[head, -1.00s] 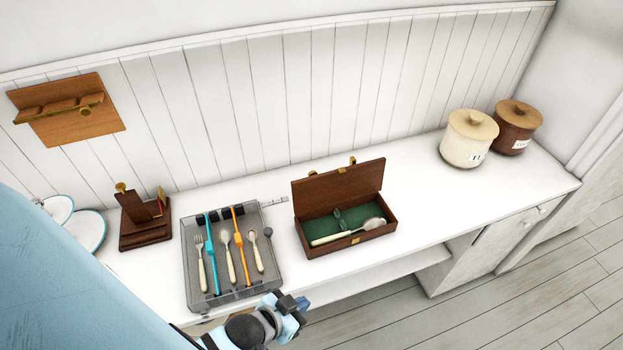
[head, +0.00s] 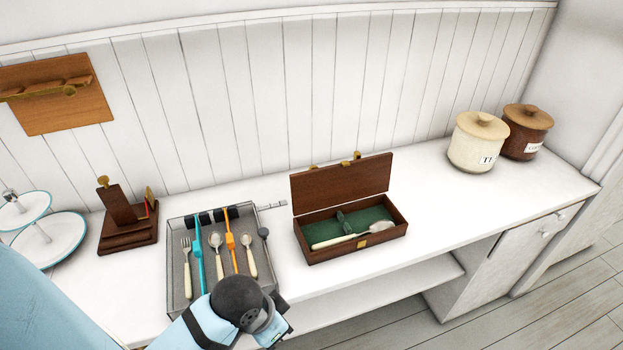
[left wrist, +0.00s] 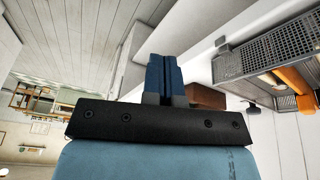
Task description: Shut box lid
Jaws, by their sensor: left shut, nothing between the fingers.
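The wooden box (head: 335,247) stands on the white counter with its lid (head: 342,187) raised upright at the back. Its green-lined inside (head: 368,217) shows, and a spoon with a pale handle (head: 335,241) lies in it. My left gripper (head: 273,331) is low in the head view, in front of the counter and to the lower left of the box, apart from it. In the left wrist view its blue fingers (left wrist: 166,72) are together with nothing between them. A brown piece beside them there is probably the box (left wrist: 206,97). My right gripper is not in view.
A grey cutlery tray (head: 177,262) with several utensils stands left of the box, partly behind my left arm. A wooden stand (head: 127,235) and a tiered plate stand (head: 50,240) are further left. Two lidded jars, cream (head: 477,145) and brown (head: 526,135), stand far right. Counter right of the box is clear.

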